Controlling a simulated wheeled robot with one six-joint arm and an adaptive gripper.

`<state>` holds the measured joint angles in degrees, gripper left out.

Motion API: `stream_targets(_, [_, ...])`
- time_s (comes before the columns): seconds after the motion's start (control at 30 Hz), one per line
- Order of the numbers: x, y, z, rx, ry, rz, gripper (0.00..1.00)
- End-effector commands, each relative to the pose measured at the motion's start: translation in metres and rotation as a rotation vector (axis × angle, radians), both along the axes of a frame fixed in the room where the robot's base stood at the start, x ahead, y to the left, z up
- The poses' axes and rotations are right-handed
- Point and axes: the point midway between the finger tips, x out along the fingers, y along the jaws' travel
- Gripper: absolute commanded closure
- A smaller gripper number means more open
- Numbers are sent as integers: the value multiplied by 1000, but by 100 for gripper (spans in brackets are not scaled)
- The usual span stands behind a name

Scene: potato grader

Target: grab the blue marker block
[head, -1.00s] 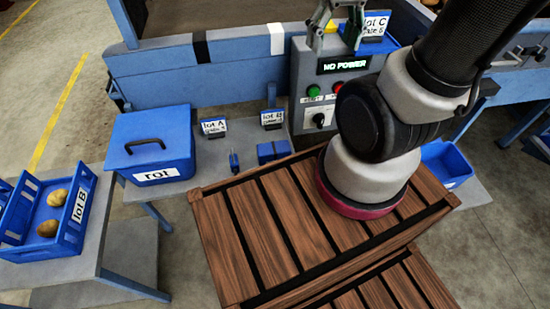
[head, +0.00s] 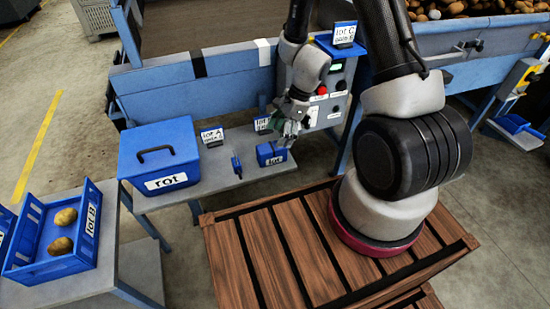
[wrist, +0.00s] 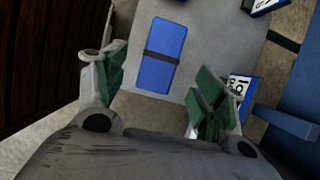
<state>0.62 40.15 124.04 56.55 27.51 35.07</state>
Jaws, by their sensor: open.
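The blue marker block (head: 268,156) lies on the grey table, a blue block with a dark band across its middle. In the wrist view the blue block (wrist: 161,57) lies ahead of the fingers, between their lines and apart from both. My gripper (head: 290,125) is over the table, just above and beside the block in the head view, partly overlapping it. In the wrist view my gripper (wrist: 160,88) is open and empty, its green-padded fingers wide apart. The block's far right edge is partly hidden by my gripper in the head view.
A blue box marked rot (head: 160,155) stands at the left of the table. A small blue tool (head: 237,166) and the lot A sign (head: 212,136) are left of the block. The control panel (head: 335,90) stands behind. The wooden crate (head: 270,250) is in front.

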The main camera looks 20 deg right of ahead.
Motion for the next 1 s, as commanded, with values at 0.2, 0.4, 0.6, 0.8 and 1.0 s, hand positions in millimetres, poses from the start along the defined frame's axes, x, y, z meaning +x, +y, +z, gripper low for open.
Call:
stream_targets(0.2, [-1, 6, -18, -3, 10, -20, 30])
stream_targets(0.4, [-1, 18, -44, -4, 12, -18, 30])
stream_targets(0.6, [0, 28, -68, -3, 10, -17, 30])
stream_targets(0.8, [0, 30, -71, -3, 7, -15, 30])
stream_targets(1.0, [0, 30, -71, -3, 7, -15, 54])
